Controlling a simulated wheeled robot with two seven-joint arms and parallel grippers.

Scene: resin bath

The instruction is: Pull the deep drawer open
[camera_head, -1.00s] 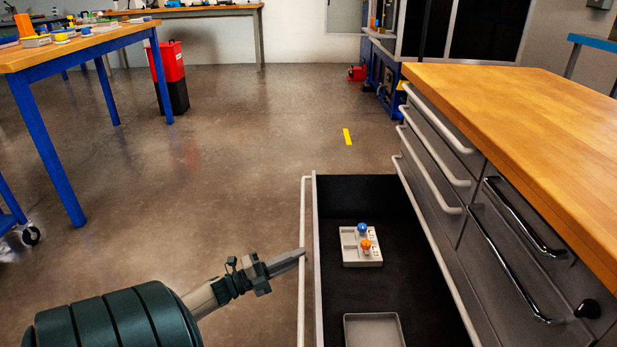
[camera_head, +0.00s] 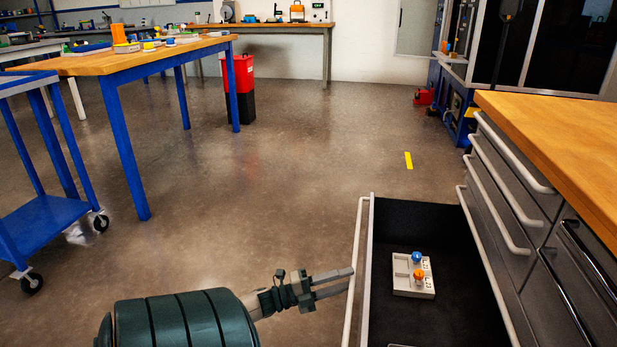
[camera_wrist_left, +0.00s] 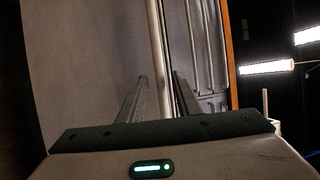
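The deep drawer (camera_head: 398,330) is pulled well out from the cabinet at the right, its dark inside showing. Its long pale bar handle (camera_head: 356,262) runs along the drawer's left side. My left gripper (camera_head: 350,281) is beside the handle, coming from the left, with its two fingers apart. In the left wrist view the handle bar (camera_wrist_left: 157,45) lies across the gap between the open fingers (camera_wrist_left: 160,95), with space visible beside it. Whether the fingertips touch the bar cannot be told. My right gripper is not in view.
In the drawer lies a grey block (camera_head: 406,287) with blue and orange knobs. The wooden-topped cabinet (camera_head: 570,125) has more closed drawers with bar handles. A blue cart (camera_head: 45,225), a blue-legged table (camera_head: 100,65) and a red-black bin (camera_head: 240,90) stand at left. The middle floor is clear.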

